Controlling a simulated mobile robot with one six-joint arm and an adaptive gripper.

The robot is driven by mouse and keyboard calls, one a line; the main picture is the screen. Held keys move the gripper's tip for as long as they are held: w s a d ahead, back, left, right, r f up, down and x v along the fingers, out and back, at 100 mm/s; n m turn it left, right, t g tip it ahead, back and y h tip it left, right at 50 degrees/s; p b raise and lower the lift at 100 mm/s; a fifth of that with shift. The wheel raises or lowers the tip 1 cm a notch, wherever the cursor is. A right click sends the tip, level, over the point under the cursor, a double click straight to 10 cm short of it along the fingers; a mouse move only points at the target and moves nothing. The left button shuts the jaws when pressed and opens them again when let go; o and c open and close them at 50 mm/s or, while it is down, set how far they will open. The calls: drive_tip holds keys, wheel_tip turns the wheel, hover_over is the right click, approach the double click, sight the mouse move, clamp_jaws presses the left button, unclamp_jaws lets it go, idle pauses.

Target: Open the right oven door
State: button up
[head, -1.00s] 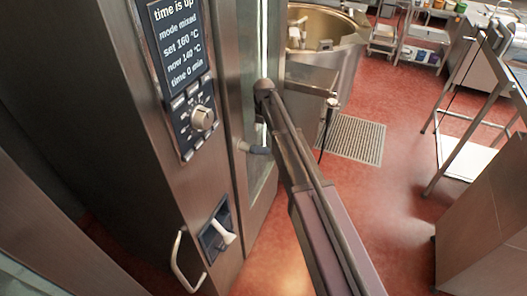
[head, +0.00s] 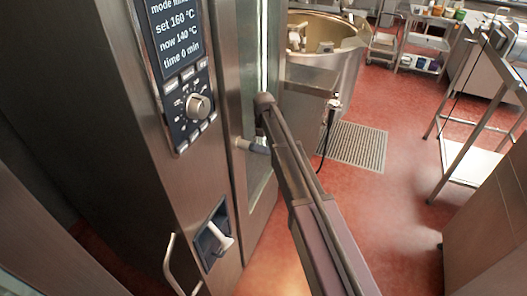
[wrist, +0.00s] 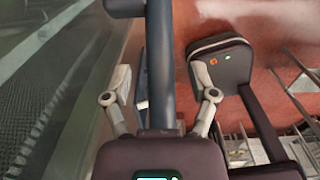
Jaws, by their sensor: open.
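The right oven door (head: 262,85) is a tall steel-framed glass door beside the control panel in the head view, and it looks closed. Its short grey-blue handle (head: 255,147) sticks out from the door's left edge, partly behind my arm. In the wrist view, the door glass (wrist: 50,85) fills the left side. A dark blue-grey bar, which looks like the handle (wrist: 160,70), stands between the two fingers of my gripper (wrist: 164,92). The fingers are open, with gaps visible on both sides of the bar. My gripper is hidden behind my arm in the head view.
The control panel (head: 190,85) has a screen and a knob. A white lever (head: 217,238) sits in a recess below. A large steel kettle (head: 325,55) stands behind the door. A floor grate (head: 352,145) and open red floor (head: 385,195) lie to the right, with a steel rack (head: 470,150) beyond.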

drive_tip(key=shift+f+b, duration=0.75)
drive_tip(key=shift+f, duration=0.3)
clamp_jaws()
